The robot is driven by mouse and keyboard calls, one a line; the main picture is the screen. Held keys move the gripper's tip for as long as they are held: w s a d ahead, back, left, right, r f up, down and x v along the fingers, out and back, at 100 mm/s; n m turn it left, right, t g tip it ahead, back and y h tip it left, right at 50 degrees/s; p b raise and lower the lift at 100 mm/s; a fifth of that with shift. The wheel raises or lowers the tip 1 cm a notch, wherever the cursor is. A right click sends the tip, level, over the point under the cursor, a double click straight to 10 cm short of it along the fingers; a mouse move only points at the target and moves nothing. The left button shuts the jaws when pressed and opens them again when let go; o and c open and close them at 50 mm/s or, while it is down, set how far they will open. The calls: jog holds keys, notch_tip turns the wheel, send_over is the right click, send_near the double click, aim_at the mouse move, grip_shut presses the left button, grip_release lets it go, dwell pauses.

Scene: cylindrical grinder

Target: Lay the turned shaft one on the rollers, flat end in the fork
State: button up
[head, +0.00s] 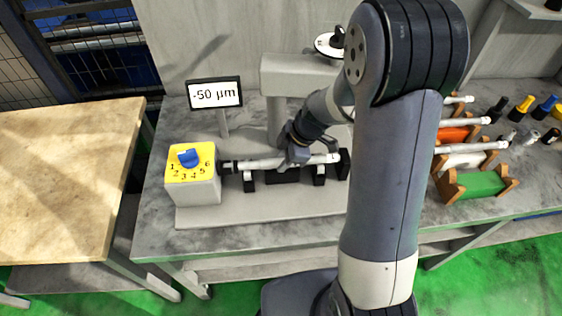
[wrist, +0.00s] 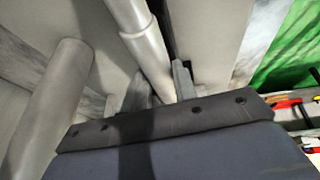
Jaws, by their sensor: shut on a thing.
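The turned shaft (head: 262,163), a pale stepped metal bar, lies level along the grinder, over two black roller supports (head: 249,181) (head: 319,176). I cannot tell whether it touches the rollers. Its left end meets the black fork piece (head: 226,167) beside the yellow-topped box; whether the flat end sits inside the fork is too small to tell. My gripper (head: 298,155) is shut on the shaft near its middle, from above. In the wrist view the shaft (wrist: 148,48) runs down between my two fingertips (wrist: 160,88).
A yellow-topped dial box (head: 192,175) stands left, with a "-50 µm" display (head: 214,94) behind it. A black end block (head: 344,163) stands at the shaft's right. A grey column and arm (head: 285,80) rise behind. Racks with other shafts (head: 472,148) stand right. The wooden table (head: 65,180) is clear.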

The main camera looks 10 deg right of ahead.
grip_shut()
jog(key=shift+r, duration=0.1)
dwell(0.8)
